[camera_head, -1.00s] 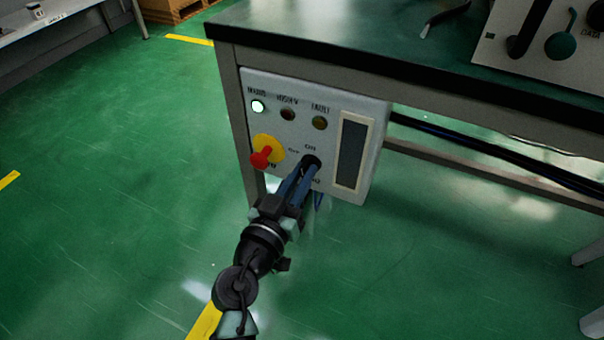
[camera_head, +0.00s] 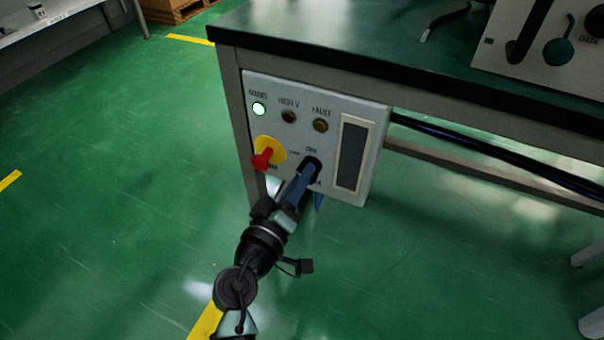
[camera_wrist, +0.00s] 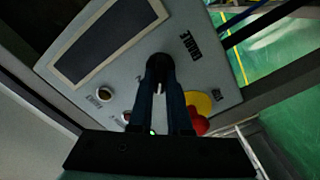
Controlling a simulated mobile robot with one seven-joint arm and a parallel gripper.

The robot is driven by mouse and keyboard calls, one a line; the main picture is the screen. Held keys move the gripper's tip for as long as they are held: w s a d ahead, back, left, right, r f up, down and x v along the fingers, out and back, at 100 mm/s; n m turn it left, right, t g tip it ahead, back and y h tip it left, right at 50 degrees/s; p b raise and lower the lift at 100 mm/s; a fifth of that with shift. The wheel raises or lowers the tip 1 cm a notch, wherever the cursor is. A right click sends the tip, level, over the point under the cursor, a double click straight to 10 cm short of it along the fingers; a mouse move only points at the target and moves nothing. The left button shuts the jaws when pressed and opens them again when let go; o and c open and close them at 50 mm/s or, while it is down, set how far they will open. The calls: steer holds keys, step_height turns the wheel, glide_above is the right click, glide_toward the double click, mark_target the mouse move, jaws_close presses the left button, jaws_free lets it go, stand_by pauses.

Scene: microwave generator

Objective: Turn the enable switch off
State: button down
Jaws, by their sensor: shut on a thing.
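The enable switch (camera_head: 312,164) is a black rotary knob on the light grey control panel (camera_head: 262,92) under the bench. It also shows in the wrist view (camera_wrist: 160,67), with a pale mark on it and the label ENABLE beside it. My gripper (camera_head: 308,172) is at the knob, its two blue fingers on either side, shut on it; the fingertips also show in the wrist view (camera_wrist: 160,80). The fingers hide part of the knob and the lettering below it. The green lamp (camera_head: 259,108) at the panel's upper left is lit.
A red knob on a yellow disc (camera_head: 266,156) sits just left of the switch. Two dark lamps and a dark framed window (camera_head: 352,154) are on the panel. The bench top (camera_head: 330,40) overhangs above. Green floor is open to the left.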

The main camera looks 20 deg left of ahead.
steer(key=shift+a+f+n+p, duration=0.1)
steer(key=shift+n+p, duration=0.5)
steer(key=shift+n, duration=1.35)
steer(key=shift+f+n+p, duration=0.1)
steer(key=shift+n+p, duration=0.45)
steer(key=shift+n, duration=1.4)
steer(key=c, duration=0.9)
jaws_free()
steer(key=shift+o, duration=0.2)
steer(key=s+p, duration=0.2)
steer(key=s, duration=1.1)
steer(key=shift+a, duration=0.2)
steer(key=shift+r, duration=0.1)
